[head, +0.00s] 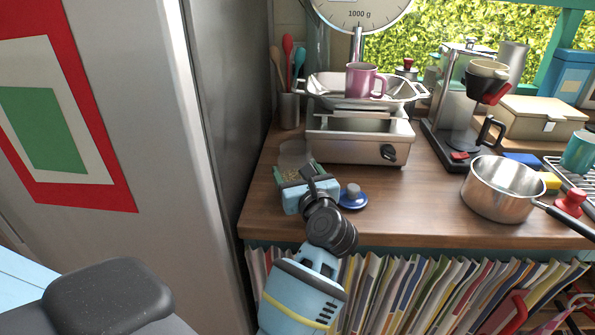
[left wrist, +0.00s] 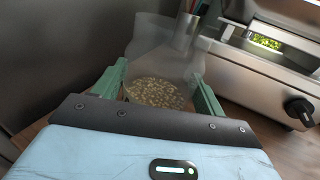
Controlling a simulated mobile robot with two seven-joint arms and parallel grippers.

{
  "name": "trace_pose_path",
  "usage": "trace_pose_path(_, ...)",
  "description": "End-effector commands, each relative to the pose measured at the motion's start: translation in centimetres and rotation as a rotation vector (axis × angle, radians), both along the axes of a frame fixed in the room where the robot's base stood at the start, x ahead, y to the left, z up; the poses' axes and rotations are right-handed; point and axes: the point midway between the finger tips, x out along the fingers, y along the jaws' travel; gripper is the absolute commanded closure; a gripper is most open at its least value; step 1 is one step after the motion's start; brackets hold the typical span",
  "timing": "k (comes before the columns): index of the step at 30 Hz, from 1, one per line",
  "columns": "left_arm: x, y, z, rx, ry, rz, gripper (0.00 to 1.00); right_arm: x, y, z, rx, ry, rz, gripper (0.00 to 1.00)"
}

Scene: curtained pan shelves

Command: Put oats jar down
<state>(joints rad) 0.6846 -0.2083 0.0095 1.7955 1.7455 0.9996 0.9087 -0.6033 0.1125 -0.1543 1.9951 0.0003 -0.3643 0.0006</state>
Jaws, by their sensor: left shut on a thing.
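The oats jar (head: 294,153) is a clear, see-through container with oats low inside, at the left end of the wooden counter. It also shows in the left wrist view (left wrist: 160,62), upright between the green fingers. My left gripper (head: 291,175) is shut on the jar and reaches in from the front. The jar is at or just above the counter top (head: 420,205); I cannot tell whether its base touches, as the gripper hides it. A blue lid with a grey knob (head: 353,197) lies just right of the gripper. My right gripper is not in view.
A kitchen scale (head: 360,135) with a pink mug (head: 364,80) stands close behind and right of the jar. A utensil holder (head: 289,110) is behind it. A tall grey cabinet (head: 155,120) borders the left. A steel pot (head: 497,190) sits at right; the counter between is mostly clear.

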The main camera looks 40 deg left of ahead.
Motion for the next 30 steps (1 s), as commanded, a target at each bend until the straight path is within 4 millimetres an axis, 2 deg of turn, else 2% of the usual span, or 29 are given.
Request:
trace_pose_path(21, 0.00, 0.00, -0.53, 0.001, -0.002, 0.000, 0.67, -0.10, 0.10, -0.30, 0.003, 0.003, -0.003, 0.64)
trace_pose_path(22, 0.00, 0.01, -0.50, 0.001, -0.002, 0.001, 0.26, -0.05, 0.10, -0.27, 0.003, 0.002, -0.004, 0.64)
trace_pose_path(27, 0.00, 0.00, -0.51, 0.001, -0.002, 0.000, 0.04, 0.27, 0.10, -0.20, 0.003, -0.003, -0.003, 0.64)
trace_pose_path(30, 0.00, 0.00, -0.55, 0.000, -0.001, 0.000, 0.03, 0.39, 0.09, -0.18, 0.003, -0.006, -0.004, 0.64)
